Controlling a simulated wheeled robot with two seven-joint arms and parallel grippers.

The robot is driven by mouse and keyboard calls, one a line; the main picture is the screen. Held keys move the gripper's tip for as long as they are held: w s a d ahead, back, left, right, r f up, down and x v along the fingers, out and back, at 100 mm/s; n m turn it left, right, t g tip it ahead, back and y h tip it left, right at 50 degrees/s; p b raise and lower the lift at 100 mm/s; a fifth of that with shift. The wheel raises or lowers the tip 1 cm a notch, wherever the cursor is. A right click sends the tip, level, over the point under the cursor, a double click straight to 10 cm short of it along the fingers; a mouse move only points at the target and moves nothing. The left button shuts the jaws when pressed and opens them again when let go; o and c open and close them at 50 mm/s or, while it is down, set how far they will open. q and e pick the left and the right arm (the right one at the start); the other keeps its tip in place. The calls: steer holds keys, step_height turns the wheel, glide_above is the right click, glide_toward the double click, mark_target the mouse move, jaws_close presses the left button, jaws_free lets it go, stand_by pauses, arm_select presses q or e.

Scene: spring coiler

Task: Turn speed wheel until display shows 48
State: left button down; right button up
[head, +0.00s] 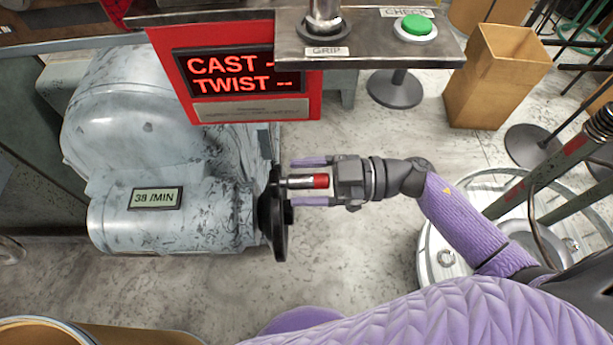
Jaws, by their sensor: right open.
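The speed wheel (272,217) is a black disc seen nearly edge-on, at the right end of a grey motor housing (180,218). A metal crank handle with a red end (320,181) sticks out from it to the right. The small display (155,198) on the housing reads 38 /MIN. My right gripper (311,181) is open, with its purple fingers on either side of the handle, one above and one below. I cannot tell whether the fingers touch it. My left gripper is not in view.
A red panel (312,95) reading CAST and TWIST hangs above, under a metal shelf (365,50) with a GRIP knob and a green CHECK button (416,26). A cardboard box (497,75) stands at the upper right. A round metal drum (440,262) is at the lower right.

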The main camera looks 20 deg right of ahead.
jaws_close()
stand_by(0.8)
stand_by(0.5)
